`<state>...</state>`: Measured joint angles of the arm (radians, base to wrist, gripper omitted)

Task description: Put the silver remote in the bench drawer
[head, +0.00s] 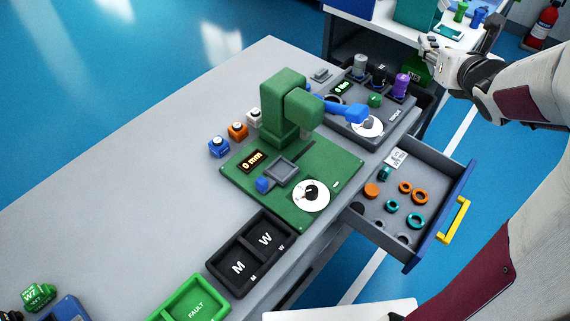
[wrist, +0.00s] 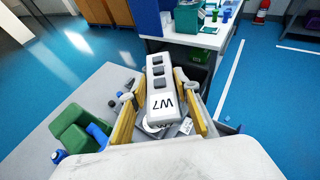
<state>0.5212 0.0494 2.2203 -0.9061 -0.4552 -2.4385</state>
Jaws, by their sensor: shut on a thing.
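The silver remote (wrist: 160,90) has dark buttons and a "W7" label. It sits between the tan finger pads of my gripper (wrist: 157,84) in the wrist view, and the gripper is shut on it. In the head view my gripper (head: 430,48) is at the upper right, in the air beyond the drawer; the remote is too small to make out clearly there. The bench drawer (head: 452,172) is pulled open at the right side of the bench, with a yellow handle (head: 454,220). Orange and teal rings and a white card lie inside it.
The grey bench (head: 140,190) carries a green press (head: 285,105), a dark panel with cylinders (head: 345,90), and dark M and W trays (head: 250,253). A green FAULT tray (head: 190,305) is at the front. A second table (head: 385,22) stands behind. Blue floor lies around.

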